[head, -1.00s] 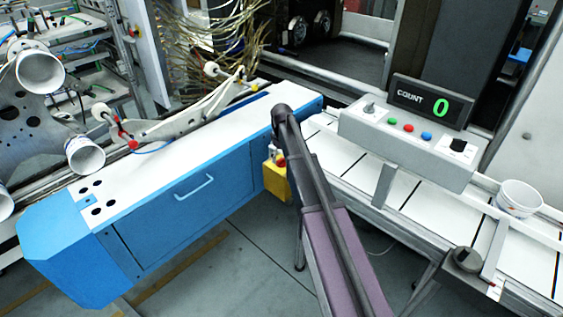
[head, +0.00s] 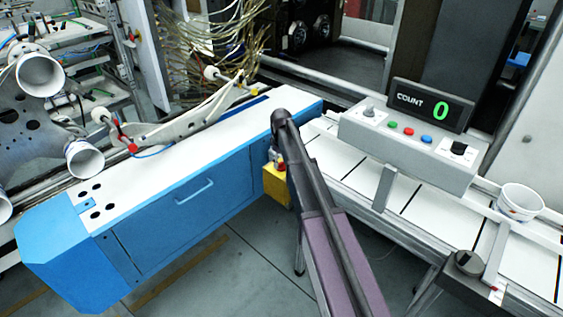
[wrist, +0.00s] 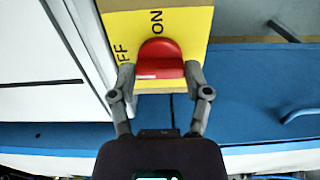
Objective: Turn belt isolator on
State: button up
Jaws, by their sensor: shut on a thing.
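The belt isolator is a yellow box (wrist: 197,30) with a red handle (wrist: 158,58) on its face. In the wrist view, the word ON is printed beside the handle's rounded end. Part of the word OFF shows to the left, its first letter hidden. My gripper (wrist: 161,72) is shut on the red handle, with one finger on each side. In the head view, the yellow box (head: 275,187) is between the blue cabinet and the conveyor.
The blue cabinet (head: 180,215) with a handle stands left of the box. The conveyor (head: 405,198) runs to the right, with a grey control panel (head: 410,140) reading COUNT 0 above it. A white cup (head: 520,200) stands at the right. Floor is open in front.

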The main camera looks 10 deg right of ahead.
jog(key=shift+m, duration=0.4)
jog(key=m, duration=0.3)
jog(key=shift+m, duration=0.3)
jog(key=m, duration=0.4)
jog(key=shift+d, duration=0.1)
jog(key=m, duration=0.5)
jog(key=shift+s, duration=0.1)
jog(key=m, duration=0.4)
jog(key=shift+m, duration=0.3)
jog(key=o, duration=1.2)
jog(key=shift+c, duration=0.2)
